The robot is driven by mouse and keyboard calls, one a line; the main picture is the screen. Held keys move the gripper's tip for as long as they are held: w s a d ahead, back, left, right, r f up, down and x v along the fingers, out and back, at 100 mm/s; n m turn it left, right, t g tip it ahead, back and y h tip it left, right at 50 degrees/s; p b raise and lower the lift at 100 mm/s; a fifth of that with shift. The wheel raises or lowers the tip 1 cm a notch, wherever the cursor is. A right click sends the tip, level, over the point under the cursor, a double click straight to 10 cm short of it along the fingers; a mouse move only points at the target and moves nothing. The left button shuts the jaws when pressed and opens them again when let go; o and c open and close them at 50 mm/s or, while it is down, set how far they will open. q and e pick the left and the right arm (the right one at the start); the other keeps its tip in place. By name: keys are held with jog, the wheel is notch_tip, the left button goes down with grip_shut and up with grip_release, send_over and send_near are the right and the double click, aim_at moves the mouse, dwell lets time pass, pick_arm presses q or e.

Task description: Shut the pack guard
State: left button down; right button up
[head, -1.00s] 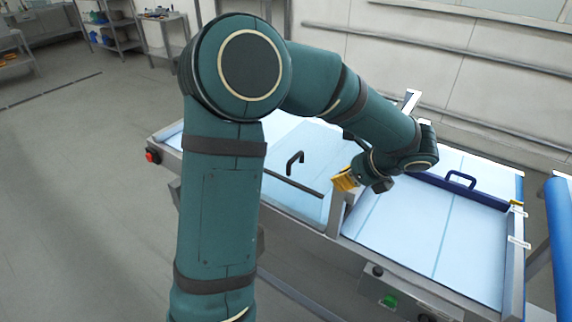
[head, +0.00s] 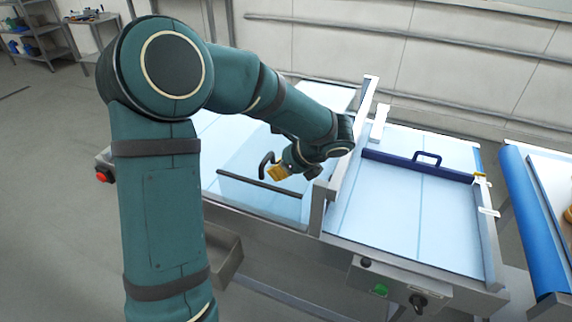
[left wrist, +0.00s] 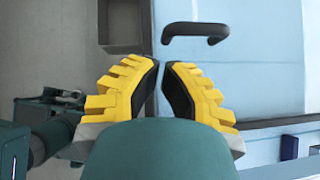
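The pack guard (head: 238,160) looks like a clear bluish panel over the left part of the machine, with a dark bar along its front edge. Its black handle (head: 264,166) stands up near that edge and also shows in the left wrist view (left wrist: 195,31). My left gripper (head: 278,172) is just right of the handle in the head view. In the left wrist view its yellow fingers (left wrist: 161,70) have their black tips almost together with nothing between them. The handle is ahead of the tips and apart from them. My right gripper is out of view.
A metal post frame (head: 345,150) stands right of the guard. Beyond it is a blue bar with a handle (head: 428,158) over a light bed. A control box with a green button (head: 380,290) is at the front, and a blue roller (head: 533,222) is at far right.

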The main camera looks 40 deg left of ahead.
pick_arm(q)
jog(key=shift+x, duration=2.25)
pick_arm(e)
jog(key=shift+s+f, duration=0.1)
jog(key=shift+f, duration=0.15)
pick_arm(q)
jog(key=s+a+p, duration=0.1)
jog(key=s+a, duration=0.2)
jog(key=a, duration=1)
jog(key=s+a+p, duration=0.2)
jog(key=s+a, duration=0.1)
jog(key=a, duration=1)
jog(key=shift+s, duration=0.15)
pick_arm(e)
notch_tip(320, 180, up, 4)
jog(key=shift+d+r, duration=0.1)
pick_arm(q)
jog(key=shift+r, duration=0.1)
